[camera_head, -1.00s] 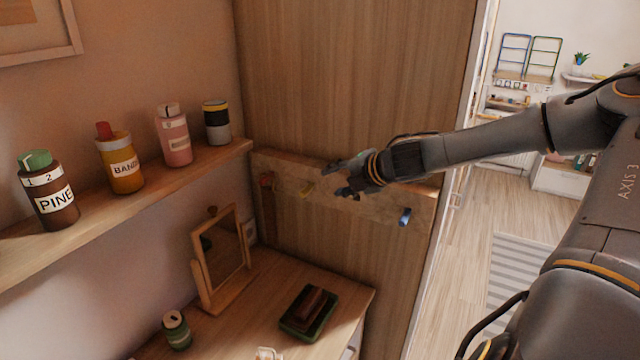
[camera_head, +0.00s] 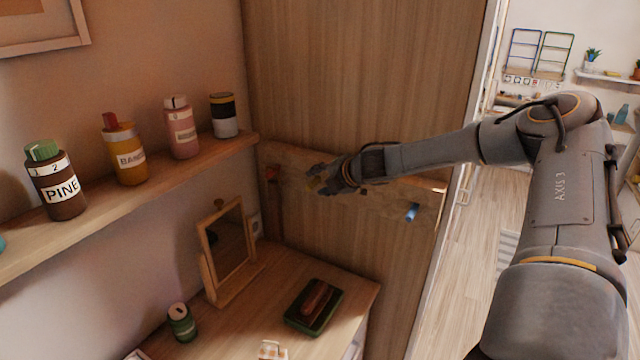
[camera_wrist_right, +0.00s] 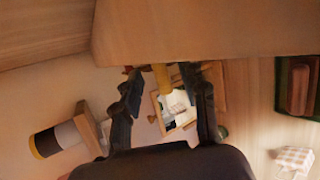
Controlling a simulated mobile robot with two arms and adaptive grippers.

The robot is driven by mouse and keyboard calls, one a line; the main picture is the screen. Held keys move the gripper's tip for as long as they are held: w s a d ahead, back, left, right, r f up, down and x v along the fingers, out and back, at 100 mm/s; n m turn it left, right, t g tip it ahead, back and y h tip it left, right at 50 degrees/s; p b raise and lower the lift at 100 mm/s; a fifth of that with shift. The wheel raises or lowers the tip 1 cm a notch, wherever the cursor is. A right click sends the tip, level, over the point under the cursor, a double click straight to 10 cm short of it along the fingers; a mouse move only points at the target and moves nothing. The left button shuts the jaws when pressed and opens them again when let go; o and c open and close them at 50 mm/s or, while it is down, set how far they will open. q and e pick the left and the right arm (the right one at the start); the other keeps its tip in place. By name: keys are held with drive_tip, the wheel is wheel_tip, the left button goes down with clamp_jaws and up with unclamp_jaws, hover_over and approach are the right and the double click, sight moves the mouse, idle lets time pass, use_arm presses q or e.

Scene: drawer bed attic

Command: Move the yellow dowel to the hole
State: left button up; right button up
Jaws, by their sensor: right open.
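The yellow dowel (camera_head: 315,185) is on the wooden board (camera_head: 432,206) fixed to the back panel, mostly hidden behind my right gripper (camera_head: 322,181). My right gripper is open, with its fingers at the dowel. In the right wrist view, the fingers of the gripper (camera_wrist_right: 168,88) stand apart, and a yellow piece (camera_wrist_right: 161,77) shows between them. I cannot tell whether they touch it. A red dowel (camera_head: 272,174) is at the board's left end, and a blue dowel (camera_head: 412,212) is on its right. The hole cannot be made out. My left gripper is not in view.
A shelf (camera_head: 150,195) with several jars runs along the left wall. Below, a wooden desk (camera_head: 260,318) holds a mirror (camera_head: 227,245), a green tin (camera_head: 182,323) and a green tray (camera_head: 331,322) with a brown block. Open floor lies to the right.

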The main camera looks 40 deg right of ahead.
drive_tip(key=shift+w+f, duration=0.1)
drive_tip(key=shift+w, duration=0.1)
drive_tip(key=shift+c, duration=0.3)
clamp_jaws()
drive_tip(key=shift+a, duration=0.1)
drive_tip(key=shift+s+a, duration=0.1)
drive_tip(key=shift+a, duration=0.1)
drive_tip(key=shift+s+a+b, duration=0.3)
drive_tip(key=shift+a+b, duration=0.05)
drive_tip(key=shift+a, duration=0.6)
drive_tip(key=shift+s+a+b, duration=0.25)
drive_tip(key=shift+a+b, duration=0.1)
drive_tip(key=shift+a, duration=0.6)
drive_tip(key=shift+s+a+b, duration=0.3)
drive_tip(key=shift+a+b, duration=0.05)
drive_tip(key=shift+a, duration=0.6)
